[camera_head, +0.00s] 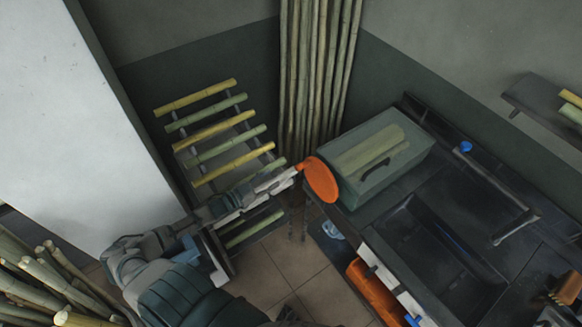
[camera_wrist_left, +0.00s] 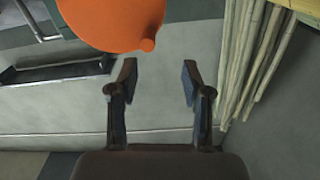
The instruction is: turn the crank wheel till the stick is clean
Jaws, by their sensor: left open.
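The orange crank wheel (camera_head: 320,181) is on the left side of the grey-green press box (camera_head: 405,168) at the counter's corner. A greenish-yellow cane stick (camera_head: 370,148) shows at the top of the box; I cannot tell how clean it is. My left gripper (camera_head: 291,177) is open beside the wheel's left edge. In the left wrist view its two fingers (camera_wrist_left: 159,68) are spread and empty. The wheel (camera_wrist_left: 110,18) fills the upper left there, and its small orange knob (camera_wrist_left: 148,45) appears just beyond the gap between the fingertips. Contact is not evident. My right gripper is out of view.
A rack of cane sticks (camera_head: 208,118) stands behind my left arm. Tall canes (camera_head: 315,75) lean in the corner. The dark counter (camera_head: 350,215) holds a sink (camera_head: 435,245) with a faucet (camera_head: 500,190). More canes (camera_head: 50,275) lie at lower left.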

